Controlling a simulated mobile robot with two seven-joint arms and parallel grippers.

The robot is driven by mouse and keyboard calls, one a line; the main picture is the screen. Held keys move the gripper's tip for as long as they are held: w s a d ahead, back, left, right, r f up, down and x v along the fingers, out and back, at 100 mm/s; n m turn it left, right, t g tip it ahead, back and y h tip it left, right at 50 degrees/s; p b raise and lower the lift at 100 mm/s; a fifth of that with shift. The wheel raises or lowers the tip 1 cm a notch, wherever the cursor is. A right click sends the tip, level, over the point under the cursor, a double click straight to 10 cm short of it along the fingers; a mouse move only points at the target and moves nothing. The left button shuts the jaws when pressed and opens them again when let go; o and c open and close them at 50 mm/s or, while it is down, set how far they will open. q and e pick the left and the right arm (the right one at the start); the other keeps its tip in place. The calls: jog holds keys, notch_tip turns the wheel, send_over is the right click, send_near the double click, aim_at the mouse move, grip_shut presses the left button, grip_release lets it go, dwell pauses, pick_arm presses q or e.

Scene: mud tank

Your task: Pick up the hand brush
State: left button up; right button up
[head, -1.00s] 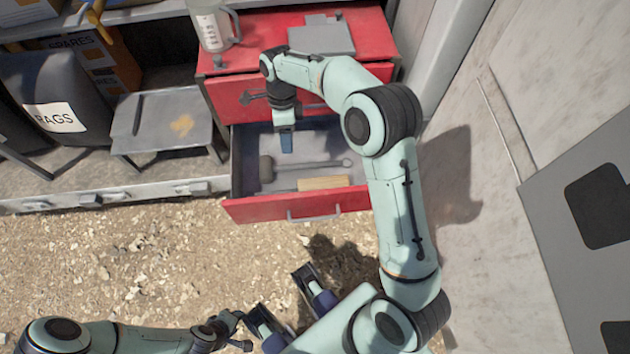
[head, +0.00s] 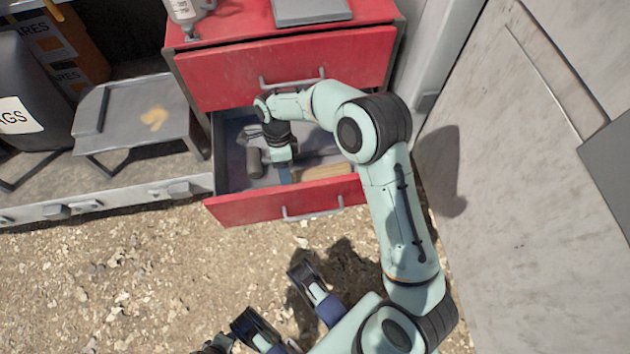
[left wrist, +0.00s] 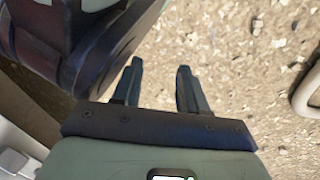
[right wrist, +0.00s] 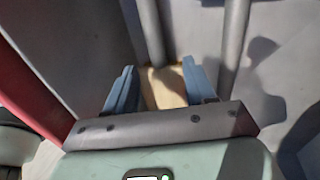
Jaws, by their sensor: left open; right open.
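The open red drawer (head: 245,209) holds a light wooden piece (head: 325,172), perhaps part of the hand brush; I cannot make out bristles. The same tan piece (right wrist: 165,90) shows between the fingers in the right wrist view. My right gripper (head: 285,177) reaches down into the drawer, at the left end of the wooden piece. In the right wrist view my right gripper (right wrist: 160,68) is open, its blue fingers on either side of the tan piece; contact is unclear. My left gripper (left wrist: 157,66) is open and empty above the gravel floor.
A dark mallet-like head (head: 254,162) lies in the drawer left of my right gripper. A closed red drawer (head: 250,75) sits above. A grey step (head: 135,115) stands left. A pale wall (head: 520,180) is on the right.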

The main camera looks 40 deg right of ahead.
jog(key=shift+b+x, duration=1.05)
jog(key=shift+x, duration=1.7)
pick_arm(q)
jog(key=shift+g, duration=0.8)
jog(key=s+f, duration=0.1)
jog(key=s, duration=0.1)
jog(key=s+f, duration=0.1)
jog(key=s, duration=0.1)
jog(key=shift+a+f, duration=0.25)
jog(key=shift+f, duration=0.1)
pick_arm(e)
jog(key=shift+s+a+r, duration=0.1)
jog(key=shift+a, duration=0.05)
grip_shut()
